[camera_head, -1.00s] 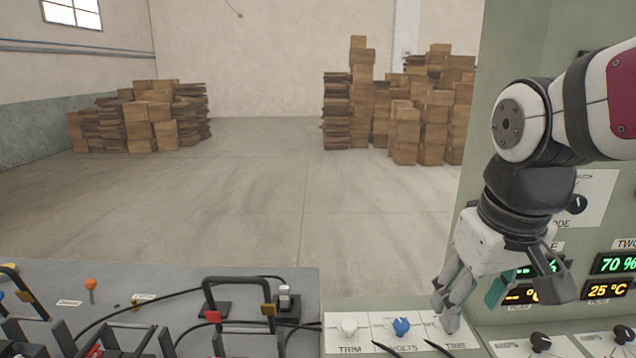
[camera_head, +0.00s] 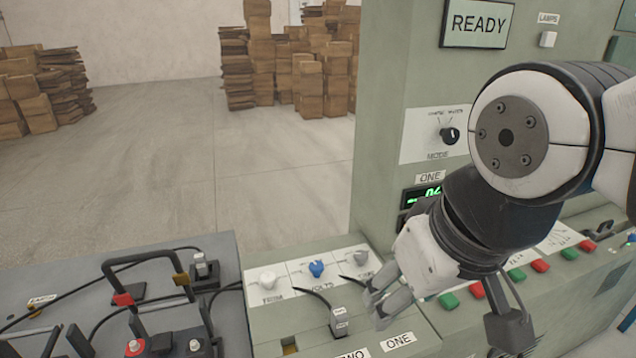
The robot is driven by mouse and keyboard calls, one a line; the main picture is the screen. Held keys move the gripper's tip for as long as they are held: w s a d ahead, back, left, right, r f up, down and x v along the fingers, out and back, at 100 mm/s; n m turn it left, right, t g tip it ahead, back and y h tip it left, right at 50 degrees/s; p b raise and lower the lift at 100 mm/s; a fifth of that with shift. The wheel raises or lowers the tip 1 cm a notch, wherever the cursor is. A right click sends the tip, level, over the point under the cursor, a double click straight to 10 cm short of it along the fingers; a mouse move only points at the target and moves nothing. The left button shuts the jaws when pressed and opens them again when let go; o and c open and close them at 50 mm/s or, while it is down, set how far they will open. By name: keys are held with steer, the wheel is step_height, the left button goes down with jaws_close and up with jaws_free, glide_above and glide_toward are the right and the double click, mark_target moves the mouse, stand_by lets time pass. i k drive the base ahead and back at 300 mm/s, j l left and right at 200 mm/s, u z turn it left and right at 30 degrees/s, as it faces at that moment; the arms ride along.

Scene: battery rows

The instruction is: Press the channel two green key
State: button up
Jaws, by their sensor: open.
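Green keys and red keys alternate along the sloping front of the pale green console. The nearest green key (camera_head: 448,301) is beside my gripper, with a red key (camera_head: 476,290) to its right. A second green key (camera_head: 517,274) has a red key (camera_head: 540,266) beside it, and a third green key (camera_head: 570,254) is farther right. No readable label shows which is channel two's. My gripper (camera_head: 445,318) is open and empty, pointing down over the near part of the console. My arm hides most of the displays.
A READY screen (camera_head: 478,24) and a MODE dial (camera_head: 450,135) are on the upright panel. TRIM and VOLTS knobs (camera_head: 316,268) are left of my gripper. Cables and clamp handles (camera_head: 150,275) crowd the grey bench at left. Boxes (camera_head: 300,60) stand far back.

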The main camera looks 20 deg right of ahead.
mark_target(515, 273)
steer(key=l+z, duration=0.1)
steer(key=z, duration=1.05)
steer(key=l, duration=0.2)
steer(key=k+l+u, duration=0.15)
steer(key=l, duration=0.1)
